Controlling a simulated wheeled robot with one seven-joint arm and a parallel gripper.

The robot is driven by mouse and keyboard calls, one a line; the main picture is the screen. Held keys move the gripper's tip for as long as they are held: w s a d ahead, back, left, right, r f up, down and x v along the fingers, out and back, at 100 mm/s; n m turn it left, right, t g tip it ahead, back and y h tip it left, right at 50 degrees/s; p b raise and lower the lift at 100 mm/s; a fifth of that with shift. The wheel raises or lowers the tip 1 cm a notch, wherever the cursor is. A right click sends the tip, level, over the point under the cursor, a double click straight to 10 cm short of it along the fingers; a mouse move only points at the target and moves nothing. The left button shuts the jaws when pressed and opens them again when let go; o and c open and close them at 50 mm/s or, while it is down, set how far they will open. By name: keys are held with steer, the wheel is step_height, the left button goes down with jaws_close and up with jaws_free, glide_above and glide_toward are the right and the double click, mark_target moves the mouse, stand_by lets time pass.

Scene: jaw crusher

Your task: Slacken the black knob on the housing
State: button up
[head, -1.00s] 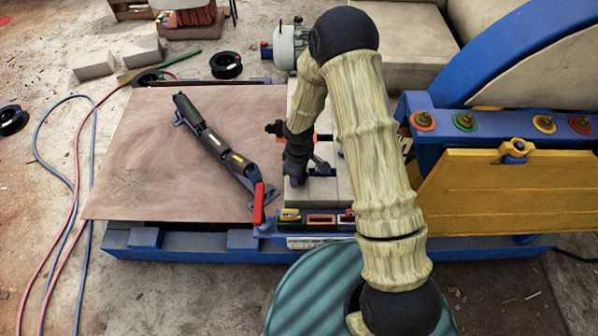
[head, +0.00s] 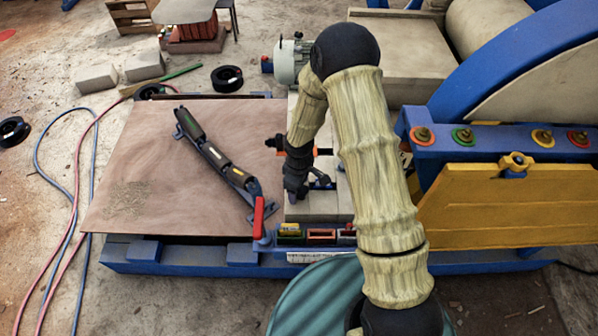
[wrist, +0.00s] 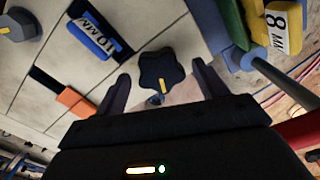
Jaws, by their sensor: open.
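The black knob (wrist: 163,72) is star-shaped with a yellow mark and shows in the wrist view on the pale housing (wrist: 120,28). My gripper (wrist: 162,80) is open, with one finger on the left and one on the right of the knob. Gaps show between the knob and both fingers, so it is not gripped. In the head view my gripper (head: 297,188) points down over the pale block of the housing (head: 325,208), and I cannot make out this knob there.
A blue "10 MM" tag (wrist: 94,37) and an orange block (wrist: 75,101) are left of the knob. A yellow-and-white "8 MM" block (wrist: 277,27) is to its right. In the head view, a red-handled lever (head: 259,217) and a yellow panel (head: 500,205) stand nearby.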

step_height(320, 180, up, 17)
steer(key=shift+p, duration=0.45)
stand_by(0.5)
